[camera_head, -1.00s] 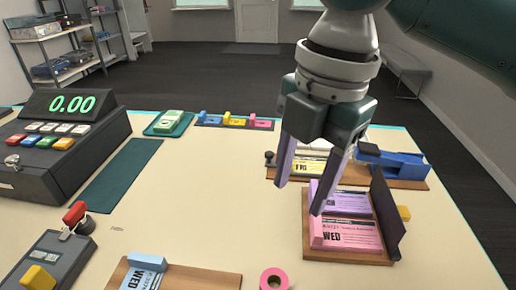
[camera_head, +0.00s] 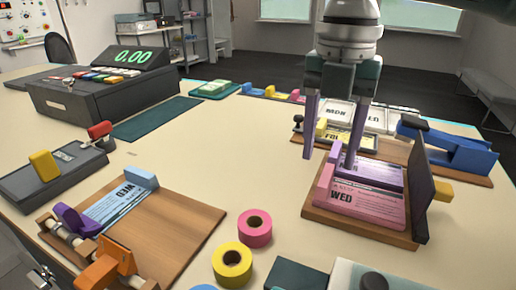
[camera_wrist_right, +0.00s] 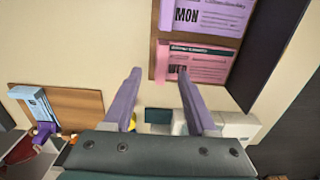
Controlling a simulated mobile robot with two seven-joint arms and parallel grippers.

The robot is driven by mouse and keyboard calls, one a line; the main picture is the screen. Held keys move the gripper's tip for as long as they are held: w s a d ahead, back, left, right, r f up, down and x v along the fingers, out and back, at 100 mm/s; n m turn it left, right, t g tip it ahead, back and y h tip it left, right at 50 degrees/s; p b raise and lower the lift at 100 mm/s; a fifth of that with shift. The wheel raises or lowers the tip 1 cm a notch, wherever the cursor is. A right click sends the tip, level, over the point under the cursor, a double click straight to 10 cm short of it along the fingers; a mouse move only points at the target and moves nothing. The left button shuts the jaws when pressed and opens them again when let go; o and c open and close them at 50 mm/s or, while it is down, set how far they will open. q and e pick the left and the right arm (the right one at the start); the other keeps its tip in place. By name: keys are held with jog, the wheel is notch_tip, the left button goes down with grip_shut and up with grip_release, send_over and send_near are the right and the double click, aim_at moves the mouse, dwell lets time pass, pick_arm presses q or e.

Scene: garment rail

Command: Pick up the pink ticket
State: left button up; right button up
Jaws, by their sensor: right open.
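The pink ticket (camera_head: 368,207), printed "WED", lies in the near part of a wooden tray (camera_head: 358,232), with a pink block at its left end. A purple ticket (camera_head: 372,174) lies behind it. In the right wrist view the pink ticket (camera_wrist_right: 203,64) is beside the purple "MON" ticket (camera_wrist_right: 213,17). My right gripper (camera_head: 329,160) is open and empty, pointing down near the tray's left side. One finger overlaps the purple ticket in the head view. In the right wrist view the gripper (camera_wrist_right: 159,72) has its right fingertip close to the pink ticket's end; the height gap is unclear. My left gripper is out of view.
A dark upright panel (camera_head: 424,196) borders the tray's right side. A blue device (camera_head: 460,148) stands behind it. Pink (camera_head: 255,228) and yellow (camera_head: 232,264) tape rolls lie in front. A wooden board (camera_head: 170,230) holds a blue ticket. The table's middle is clear.

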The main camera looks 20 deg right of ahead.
aim_at(326, 177)
jog(key=f, duration=0.3)
jog(key=shift+s+a+f, duration=0.15)
jog(key=shift+s+f, duration=0.15)
jog(key=shift+f, duration=0.05)
grip_shut()
